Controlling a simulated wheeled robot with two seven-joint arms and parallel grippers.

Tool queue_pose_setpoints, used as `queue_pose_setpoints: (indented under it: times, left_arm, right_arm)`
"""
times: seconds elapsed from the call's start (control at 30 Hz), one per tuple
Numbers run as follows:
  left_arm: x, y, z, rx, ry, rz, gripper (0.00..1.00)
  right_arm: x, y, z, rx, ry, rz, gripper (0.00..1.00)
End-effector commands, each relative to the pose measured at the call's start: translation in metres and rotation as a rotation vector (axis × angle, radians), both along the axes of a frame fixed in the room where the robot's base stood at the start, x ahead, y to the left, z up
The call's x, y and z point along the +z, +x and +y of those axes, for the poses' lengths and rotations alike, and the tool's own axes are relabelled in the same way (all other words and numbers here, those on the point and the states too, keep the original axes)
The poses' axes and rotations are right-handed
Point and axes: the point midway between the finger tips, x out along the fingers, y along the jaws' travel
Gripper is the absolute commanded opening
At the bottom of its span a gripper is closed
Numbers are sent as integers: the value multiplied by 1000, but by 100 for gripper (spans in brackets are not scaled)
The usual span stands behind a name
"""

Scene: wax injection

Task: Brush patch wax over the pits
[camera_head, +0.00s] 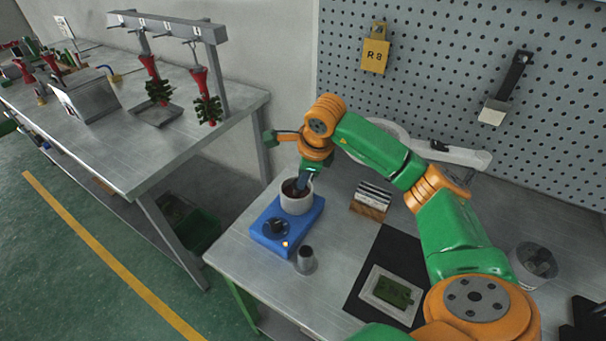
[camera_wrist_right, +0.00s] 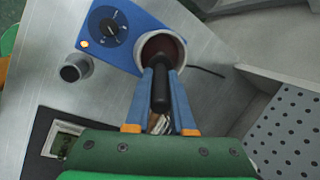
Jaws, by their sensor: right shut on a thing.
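My right gripper (camera_head: 304,183) is over a white pot (camera_head: 297,204) on a blue heater (camera_head: 272,240) with a dial and a lit orange lamp. In the right wrist view its blue fingers (camera_wrist_right: 161,73) are shut on the black handle of a brush (camera_wrist_right: 160,92). The brush's lower end is inside the pot (camera_wrist_right: 142,52) of dark reddish wax, so its bristles are hidden. A green wax piece (camera_head: 393,292) lies in a pale tray (camera_head: 373,294) on a black mat (camera_head: 357,300). Its pits are too small to tell. My left gripper is out of view.
A slotted block (camera_head: 371,200) is behind the mat. A clear jar (camera_head: 533,264) stands at right. A pegboard (camera_head: 450,70) closes the back. Another bench (camera_head: 120,150) with red-handled wax trees is at left.

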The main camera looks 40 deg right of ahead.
Motion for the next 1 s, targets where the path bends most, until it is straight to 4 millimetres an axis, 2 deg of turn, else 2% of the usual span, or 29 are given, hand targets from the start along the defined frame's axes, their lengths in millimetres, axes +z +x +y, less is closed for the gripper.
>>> queue_pose_setpoints:
  times: [1.0]
  left_arm:
    - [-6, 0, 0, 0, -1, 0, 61]
  right_arm:
    - [-7, 0, 0, 0, 0, 1, 0]
